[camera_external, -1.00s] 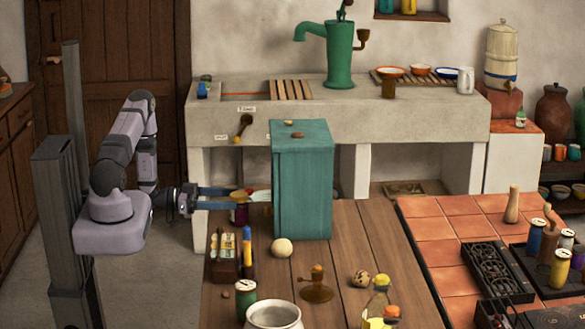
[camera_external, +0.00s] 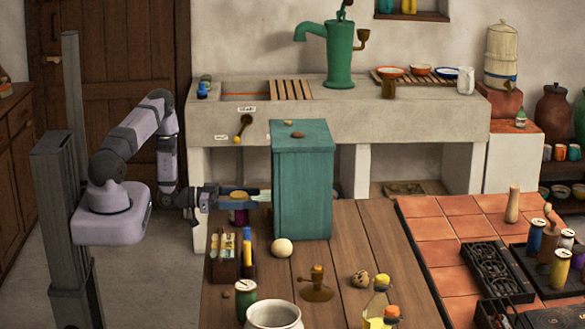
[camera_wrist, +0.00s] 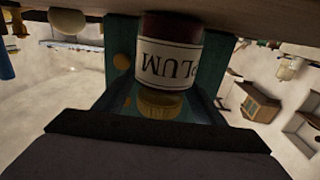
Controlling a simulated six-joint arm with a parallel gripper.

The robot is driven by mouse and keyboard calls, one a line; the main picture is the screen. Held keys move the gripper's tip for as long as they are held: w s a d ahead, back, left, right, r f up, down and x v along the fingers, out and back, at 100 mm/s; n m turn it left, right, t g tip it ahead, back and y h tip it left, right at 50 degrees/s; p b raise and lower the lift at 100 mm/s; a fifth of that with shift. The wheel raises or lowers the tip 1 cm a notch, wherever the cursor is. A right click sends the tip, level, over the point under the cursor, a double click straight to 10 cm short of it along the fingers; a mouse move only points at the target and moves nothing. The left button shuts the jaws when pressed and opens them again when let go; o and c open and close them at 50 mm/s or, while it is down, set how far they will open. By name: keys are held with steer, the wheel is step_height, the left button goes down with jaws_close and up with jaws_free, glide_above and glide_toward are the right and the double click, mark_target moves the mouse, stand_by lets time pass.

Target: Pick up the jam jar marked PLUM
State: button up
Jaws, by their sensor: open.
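The PLUM jam jar (camera_wrist: 168,60) has dark red contents, a white label and a yellow lid. It appears upside down in the wrist view, with the tabletop along the upper edge. In the external view the jar (camera_external: 239,216) stands at the far left of the wooden table, partly hidden by my gripper. My gripper (camera_external: 245,197) is open and reaches level to the right at about the height of the lid. In the wrist view a finger shows on each side of the jar. I cannot tell whether either finger touches it.
A tall teal box (camera_external: 303,190) stands just right of my fingertips. A wooden caddy (camera_external: 225,268) with upright items and a pale egg (camera_external: 281,247) are in front. A green can (camera_external: 245,298) and a pot (camera_external: 273,316) stand nearer. The middle of the table holds a brown stopper-like object (camera_external: 316,287).

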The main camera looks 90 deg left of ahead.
steer(key=shift+w, duration=0.4)
steer(key=c, duration=1.5)
steer(key=shift+r, duration=0.2)
steer(key=shift+r+b, duration=0.5)
steer(key=shift+r, duration=4.35)
